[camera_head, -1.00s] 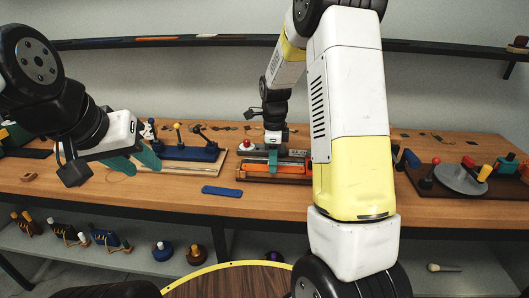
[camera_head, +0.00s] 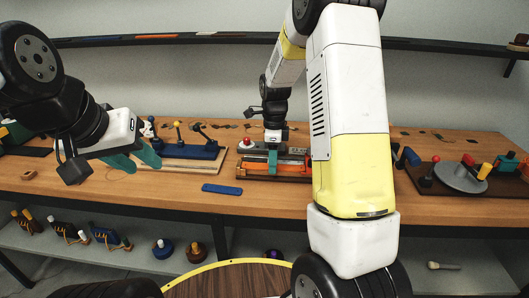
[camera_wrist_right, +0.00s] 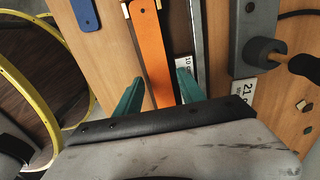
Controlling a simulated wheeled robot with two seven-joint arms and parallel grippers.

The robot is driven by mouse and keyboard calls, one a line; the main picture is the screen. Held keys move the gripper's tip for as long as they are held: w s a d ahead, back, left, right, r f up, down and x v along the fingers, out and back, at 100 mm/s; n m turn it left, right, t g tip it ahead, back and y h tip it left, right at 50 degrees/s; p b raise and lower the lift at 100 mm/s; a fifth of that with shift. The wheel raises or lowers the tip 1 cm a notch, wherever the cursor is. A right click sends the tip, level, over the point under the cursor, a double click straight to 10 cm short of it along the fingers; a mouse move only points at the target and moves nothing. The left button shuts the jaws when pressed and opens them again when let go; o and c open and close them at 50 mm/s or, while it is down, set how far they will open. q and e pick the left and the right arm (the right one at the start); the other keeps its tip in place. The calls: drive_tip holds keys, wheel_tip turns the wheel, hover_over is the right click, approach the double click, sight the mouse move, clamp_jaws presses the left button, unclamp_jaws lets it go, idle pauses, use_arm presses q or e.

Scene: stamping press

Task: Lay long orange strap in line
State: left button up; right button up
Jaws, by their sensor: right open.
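The long orange strap (camera_wrist_right: 150,50) lies lengthwise in the right wrist view, with a hole near its far end. In the head view, orange (camera_head: 291,167) shows at the press fixture beside my right gripper. My right gripper (camera_head: 273,163) is over the fixture; its teal fingers (camera_wrist_right: 158,88) are apart on either side of the strap, with no visible grip on it. The strap's near end is hidden by the gripper body. My left gripper (camera_head: 139,160) hangs at the left, its teal fingers apart and empty, away from the strap.
A blue strap (camera_head: 222,189) lies on the table left of the fixture. A blue fixture with knobbed levers (camera_head: 190,151) stands further left. A round grey plate (camera_head: 460,178) with coloured knobs is at the right. My right arm hides part of the table.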

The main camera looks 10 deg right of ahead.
drive_tip(key=shift+r, duration=3.55)
